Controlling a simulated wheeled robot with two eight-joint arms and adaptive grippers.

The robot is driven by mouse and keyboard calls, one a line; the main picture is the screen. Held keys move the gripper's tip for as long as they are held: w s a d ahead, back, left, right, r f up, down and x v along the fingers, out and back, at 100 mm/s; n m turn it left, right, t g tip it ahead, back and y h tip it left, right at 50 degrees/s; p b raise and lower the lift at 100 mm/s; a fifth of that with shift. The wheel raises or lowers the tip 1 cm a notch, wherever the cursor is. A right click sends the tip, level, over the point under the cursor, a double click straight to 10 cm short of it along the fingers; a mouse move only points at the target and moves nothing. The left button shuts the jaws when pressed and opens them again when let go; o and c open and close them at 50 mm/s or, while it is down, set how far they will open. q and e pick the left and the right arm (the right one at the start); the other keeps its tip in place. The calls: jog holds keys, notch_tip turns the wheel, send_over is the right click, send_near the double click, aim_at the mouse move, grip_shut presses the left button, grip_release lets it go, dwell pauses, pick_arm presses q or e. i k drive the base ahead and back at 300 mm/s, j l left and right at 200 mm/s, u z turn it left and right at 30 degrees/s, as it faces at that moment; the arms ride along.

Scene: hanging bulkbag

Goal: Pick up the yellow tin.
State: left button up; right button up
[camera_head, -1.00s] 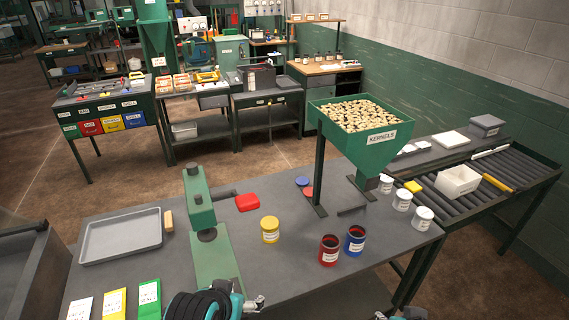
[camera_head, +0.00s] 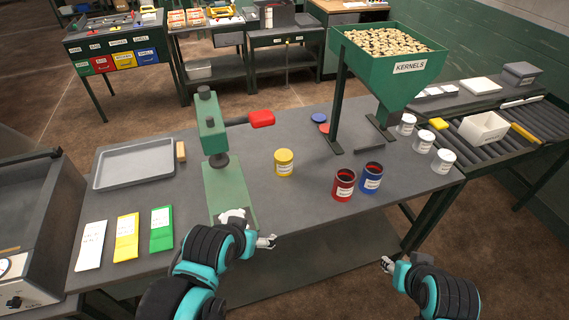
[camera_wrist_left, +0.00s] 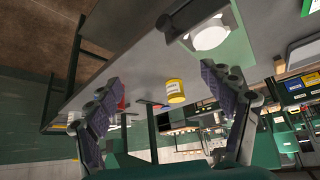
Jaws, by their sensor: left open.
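The yellow tin (camera_head: 284,162) stands upright on the grey workbench, to the right of the green press, with a pale label on its side. It also shows in the left wrist view (camera_wrist_left: 175,91), between the spread fingers but farther off. My left gripper (camera_head: 266,242) is near the bench's front edge, in front of the tin and apart from it. In the left wrist view its fingers (camera_wrist_left: 158,80) are wide apart and empty. My right gripper (camera_head: 387,264) is in front of the bench at the lower right. Its fingers are too small to read.
The green press (camera_head: 213,138) stands left of the tin. A red tin (camera_head: 343,185) and a blue tin (camera_head: 371,177) stand to its right. The kernels hopper (camera_head: 385,65) stands at the back right. Bench between gripper and tin is clear.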

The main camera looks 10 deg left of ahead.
aim_at(281, 169)
jog(key=i+l+u, duration=0.1)
jog(key=i+l, duration=0.3)
jog(key=l, duration=0.2)
jog(key=i+l+u, duration=0.15)
jog(key=l, duration=0.15)
jog(key=i+l, duration=0.2)
jog(key=l, duration=0.15)
jog(key=i+l+u, duration=0.15)
jog(key=l, duration=0.2)
jog(key=i+l, duration=0.15)
jog(key=l, duration=0.2)
jog(key=j+u, duration=0.05)
